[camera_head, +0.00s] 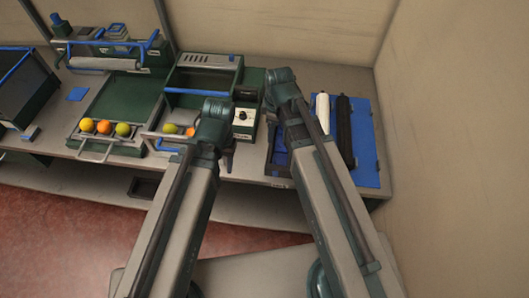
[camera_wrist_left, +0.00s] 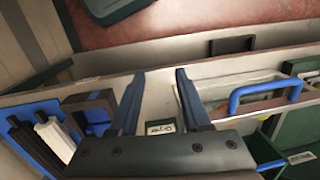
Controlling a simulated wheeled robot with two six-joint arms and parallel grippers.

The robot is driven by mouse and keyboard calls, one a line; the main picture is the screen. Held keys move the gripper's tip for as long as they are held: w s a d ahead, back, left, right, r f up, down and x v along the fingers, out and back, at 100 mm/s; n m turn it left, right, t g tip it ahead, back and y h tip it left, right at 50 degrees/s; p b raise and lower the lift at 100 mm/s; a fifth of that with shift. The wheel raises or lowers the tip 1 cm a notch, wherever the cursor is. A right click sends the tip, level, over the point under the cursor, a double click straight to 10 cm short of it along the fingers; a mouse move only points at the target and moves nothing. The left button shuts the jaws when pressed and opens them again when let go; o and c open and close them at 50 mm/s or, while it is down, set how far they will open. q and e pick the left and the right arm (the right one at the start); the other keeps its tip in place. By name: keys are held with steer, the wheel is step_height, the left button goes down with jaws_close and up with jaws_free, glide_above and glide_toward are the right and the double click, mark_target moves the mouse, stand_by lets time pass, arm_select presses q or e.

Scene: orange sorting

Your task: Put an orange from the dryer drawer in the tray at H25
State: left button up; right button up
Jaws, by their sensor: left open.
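My left gripper (camera_head: 229,160) is just right of this drawer, near the bench front. In the left wrist view its two fingers (camera_wrist_left: 158,80) are apart with nothing between them. My right arm reaches the dark tray area; its gripper jaws (camera_head: 274,104) are not clear. I cannot read an H25 label.
A dark tray with blue inside (camera_head: 278,157) and a blue board (camera_head: 367,150) with white and black rods lie at right. A blue handle (camera_wrist_left: 265,90) shows in the wrist view. A wall closes the right side.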

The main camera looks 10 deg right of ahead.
steer(key=s+a+m+g+h, duration=0.1)
steer(key=s+a+m, duration=0.4)
steer(key=s+m, duration=0.4)
steer(key=shift+s+a+g+h, duration=0.25)
steer(key=shift+s+g+h, duration=0.05)
steer(key=shift+s, duration=0.9)
